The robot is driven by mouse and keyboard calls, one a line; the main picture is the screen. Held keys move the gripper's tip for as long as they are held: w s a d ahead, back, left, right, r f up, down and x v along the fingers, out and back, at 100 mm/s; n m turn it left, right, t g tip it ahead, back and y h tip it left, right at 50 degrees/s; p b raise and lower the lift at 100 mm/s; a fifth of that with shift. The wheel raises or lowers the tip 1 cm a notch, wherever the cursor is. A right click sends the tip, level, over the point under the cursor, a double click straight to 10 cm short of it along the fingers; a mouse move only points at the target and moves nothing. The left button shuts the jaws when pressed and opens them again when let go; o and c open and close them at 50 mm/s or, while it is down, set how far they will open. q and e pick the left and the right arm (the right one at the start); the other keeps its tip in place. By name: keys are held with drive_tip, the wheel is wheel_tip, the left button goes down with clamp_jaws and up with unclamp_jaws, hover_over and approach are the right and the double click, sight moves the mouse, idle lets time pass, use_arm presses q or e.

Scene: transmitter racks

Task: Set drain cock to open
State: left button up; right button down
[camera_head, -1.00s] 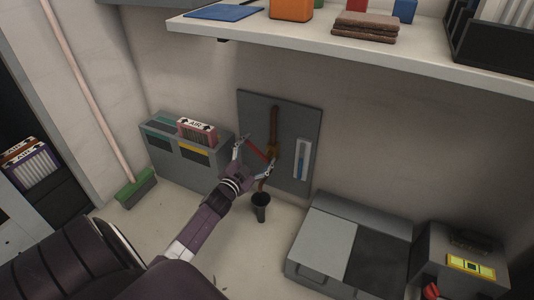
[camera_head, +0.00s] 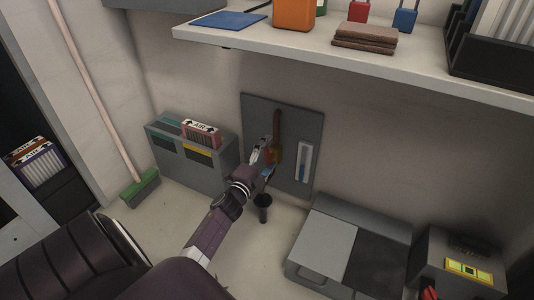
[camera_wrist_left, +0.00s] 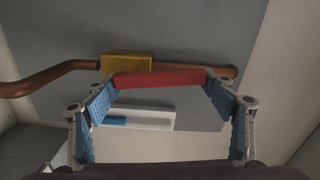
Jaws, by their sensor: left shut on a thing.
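The drain cock has a yellow brass body (camera_head: 277,155) on a vertical copper pipe (camera_head: 277,122), mounted on a grey wall panel (camera_head: 300,118). Its red lever (camera_wrist_left: 160,80) shows in the left wrist view, roughly parallel to the pipe and next to the brass body (camera_wrist_left: 128,64). My left gripper (camera_head: 265,157) is at the cock in the head view and partly hides the lever. In the wrist view its blue-padded fingers (camera_wrist_left: 162,83) are at the two ends of the lever's visible length, shut on it. My right gripper is not in view.
A white gauge strip with blue (camera_head: 303,162) is on the panel, right of the cock. A dark drain cup (camera_head: 263,208) stands below. A grey box unit (camera_head: 190,160) is at the left, a grey chest (camera_head: 345,250) at the lower right. A shelf (camera_head: 350,62) overhangs above.

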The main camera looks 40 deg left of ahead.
use_arm(q)
drive_tip(key=shift+d+m, duration=0.1)
drive_tip(key=shift+m, duration=0.2)
drive_tip(key=o, duration=1.7)
drive_tip(key=shift+s, duration=0.1)
drive_tip(key=v, duration=1.1)
drive_tip(key=shift+s+d, duration=0.2)
drive_tip(key=shift+s, duration=0.15)
